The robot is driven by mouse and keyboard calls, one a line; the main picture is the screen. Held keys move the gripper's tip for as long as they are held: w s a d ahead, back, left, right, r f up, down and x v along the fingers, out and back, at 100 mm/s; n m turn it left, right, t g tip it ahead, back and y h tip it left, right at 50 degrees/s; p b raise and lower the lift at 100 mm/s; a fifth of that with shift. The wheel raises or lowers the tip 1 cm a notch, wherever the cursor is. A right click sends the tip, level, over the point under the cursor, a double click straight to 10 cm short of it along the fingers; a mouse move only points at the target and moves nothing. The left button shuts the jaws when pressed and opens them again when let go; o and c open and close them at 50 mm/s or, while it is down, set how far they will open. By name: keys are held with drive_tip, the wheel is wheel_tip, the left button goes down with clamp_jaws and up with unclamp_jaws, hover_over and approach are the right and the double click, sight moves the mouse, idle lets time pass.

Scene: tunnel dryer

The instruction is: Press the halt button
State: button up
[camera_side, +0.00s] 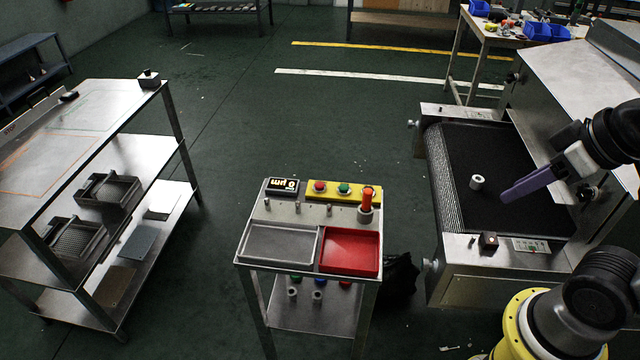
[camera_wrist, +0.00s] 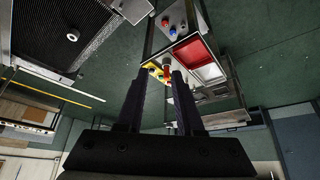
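No label marked halt is readable. A yellow button panel (camera_side: 340,190) on the small metal stand carries a red button (camera_side: 320,187), a green button (camera_side: 344,188) and another red button partly hidden behind an upright orange-red piece. My gripper (camera_side: 508,195) hangs over the black belt at the right, with purple fingers, apart from all buttons. In the wrist view my gripper (camera_wrist: 161,73) shows two separated fingers with nothing between them; the yellow panel (camera_wrist: 153,68) lies far beyond.
A small grey cylinder (camera_side: 477,182) stands on the belt (camera_side: 480,145) left of my fingers. The stand holds a grey tray (camera_side: 281,226) and a red tray (camera_side: 349,231). A metal shelf rack (camera_side: 100,110) is at left.

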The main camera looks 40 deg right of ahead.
clamp_jaws()
idle(1.4)
